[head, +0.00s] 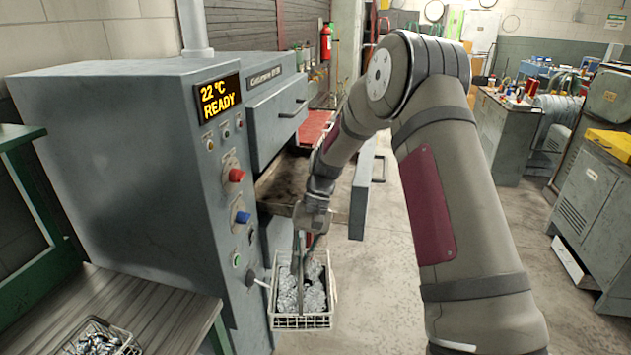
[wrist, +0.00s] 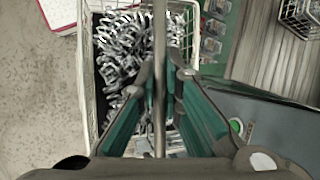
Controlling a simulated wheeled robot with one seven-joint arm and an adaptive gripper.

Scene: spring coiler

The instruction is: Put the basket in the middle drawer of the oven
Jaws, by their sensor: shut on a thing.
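A white wire basket (head: 302,322) full of shiny metal coils hangs below my gripper (head: 308,245) in the head view. My gripper is shut on the basket's upright handle bar. In the wrist view my gripper's teal-padded fingers (wrist: 160,85) close on that bar, with the basket (wrist: 88,90) and its coils behind. The grey oven (head: 120,160) stands at left, its display reading 22 °C READY. Its middle drawer (head: 362,195) is pulled out, with a brown interior; my arm hides part of it. The basket hangs in front of the oven, below and nearer than the open drawer.
An upper drawer (head: 278,115) with a handle sits above the open one. A second basket of coils (head: 100,340) stands on the slatted bench (head: 150,310) at lower left. Grey cabinets (head: 595,205) line the right side. The floor between is clear.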

